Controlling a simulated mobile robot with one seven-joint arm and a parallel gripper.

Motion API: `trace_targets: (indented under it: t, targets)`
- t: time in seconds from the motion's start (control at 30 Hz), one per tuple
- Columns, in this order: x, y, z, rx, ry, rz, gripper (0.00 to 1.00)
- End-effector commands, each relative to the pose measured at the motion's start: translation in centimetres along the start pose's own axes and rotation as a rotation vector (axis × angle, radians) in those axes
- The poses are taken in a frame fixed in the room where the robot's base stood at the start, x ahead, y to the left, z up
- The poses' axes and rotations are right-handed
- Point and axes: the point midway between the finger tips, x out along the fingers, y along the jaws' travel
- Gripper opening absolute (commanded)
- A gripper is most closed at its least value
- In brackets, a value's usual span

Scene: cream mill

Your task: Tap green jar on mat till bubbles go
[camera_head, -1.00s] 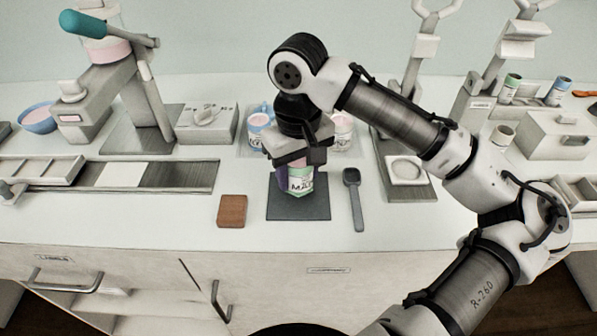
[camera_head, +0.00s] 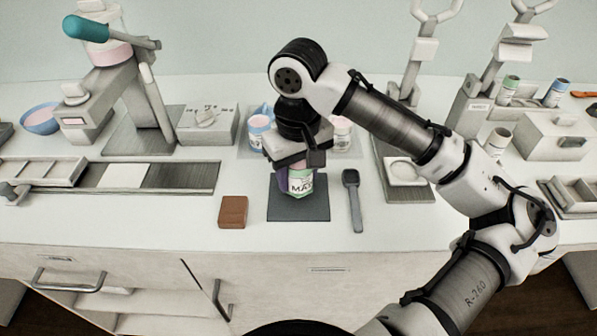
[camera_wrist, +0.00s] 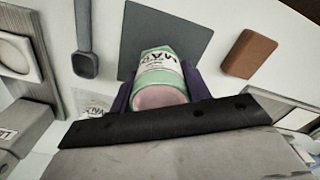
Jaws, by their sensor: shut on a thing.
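The green jar (camera_head: 300,181) has a white label and a pink top surface, seen in the wrist view (camera_wrist: 158,88). My gripper (camera_head: 295,182) is shut on it, with purple fingers on both sides in the wrist view (camera_wrist: 160,90). The jar is upright or nearly so, over the back part of the dark grey mat (camera_head: 298,208). The mat also shows in the wrist view (camera_wrist: 165,25). I cannot tell whether the jar's base touches the mat. Bubbles are too small to make out.
A brown block (camera_head: 233,212) lies left of the mat and a grey spoon (camera_head: 353,200) lies right of it. Behind my gripper stand a blue jar (camera_head: 260,134) and a pink jar (camera_head: 341,134). The counter in front of the mat is clear.

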Motion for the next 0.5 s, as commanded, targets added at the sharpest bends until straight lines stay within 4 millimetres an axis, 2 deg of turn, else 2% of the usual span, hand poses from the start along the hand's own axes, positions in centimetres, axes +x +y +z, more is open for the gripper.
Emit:
trace_targets:
  t: [0.17,0.33,0.37,0.47,0.5]
  targets:
    - [0.9,0.0,0.0,0.0,0.0,0.0,0.14]
    - [3.4,-0.1,0.0,-0.001,-0.001,-0.002,0.14]
    - [3.0,0.0,0.0,-0.001,0.0,0.0,0.09]
    - [2.8,0.0,0.0,-0.001,-0.001,0.001,0.09]
    - [2.8,0.0,0.0,0.0,-0.001,0.001,0.52]
